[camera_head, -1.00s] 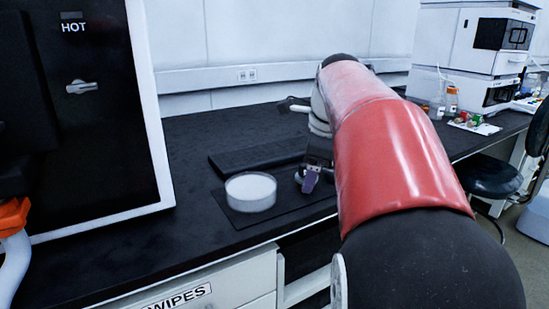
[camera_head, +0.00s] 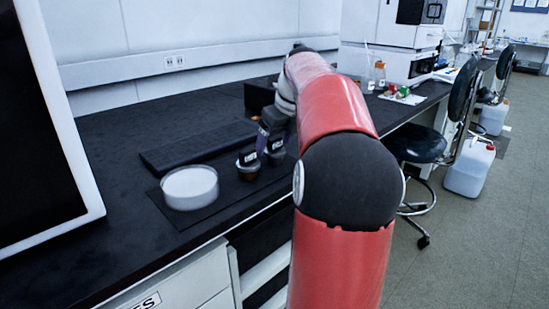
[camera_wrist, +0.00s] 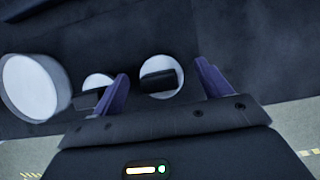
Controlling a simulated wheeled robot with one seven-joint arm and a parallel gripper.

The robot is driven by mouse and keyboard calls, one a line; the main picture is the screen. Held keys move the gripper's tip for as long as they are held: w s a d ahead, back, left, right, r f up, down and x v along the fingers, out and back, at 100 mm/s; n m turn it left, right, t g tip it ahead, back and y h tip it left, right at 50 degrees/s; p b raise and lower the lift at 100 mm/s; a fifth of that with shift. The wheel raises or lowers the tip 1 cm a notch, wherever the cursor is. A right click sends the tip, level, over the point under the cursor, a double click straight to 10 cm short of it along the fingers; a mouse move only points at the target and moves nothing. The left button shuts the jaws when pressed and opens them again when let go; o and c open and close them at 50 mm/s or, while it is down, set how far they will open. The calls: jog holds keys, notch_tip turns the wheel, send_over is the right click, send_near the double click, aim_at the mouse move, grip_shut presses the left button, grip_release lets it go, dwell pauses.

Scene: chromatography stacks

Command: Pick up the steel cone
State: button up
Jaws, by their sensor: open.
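Two small round pieces, each a pale disc with a dark block at it, lie side by side on a dark mat. One (camera_wrist: 160,77) shows between my fingers in the wrist view; the other (camera_wrist: 98,84) is partly hidden by my left finger. In the head view the left piece (camera_head: 248,163) and the right piece (camera_head: 276,155) sit below my gripper (camera_head: 264,140). I cannot tell which is the steel cone, as no cone shape shows clearly. My gripper's purple fingers (camera_wrist: 163,70) are spread, with no contact visible.
A white round dish (camera_head: 189,187) stands left of the pieces on the mat (camera_head: 207,214). A long dark slab (camera_head: 200,146) lies behind it. A tall black-and-white cabinet (camera_head: 45,120) stands at the left. The bench's front edge is close to the pieces. A stool (camera_head: 418,147) stands at the right.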

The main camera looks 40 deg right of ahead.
aim_at(275, 138)
jog(key=shift+w+f, duration=0.1)
jog(key=shift+f, duration=0.1)
jog(key=shift+r, duration=0.1)
jog(key=c, duration=1.2)
jog(key=shift+r, duration=0.1)
notch_tip(275, 138, up, 10)
jog(key=p, duration=0.3)
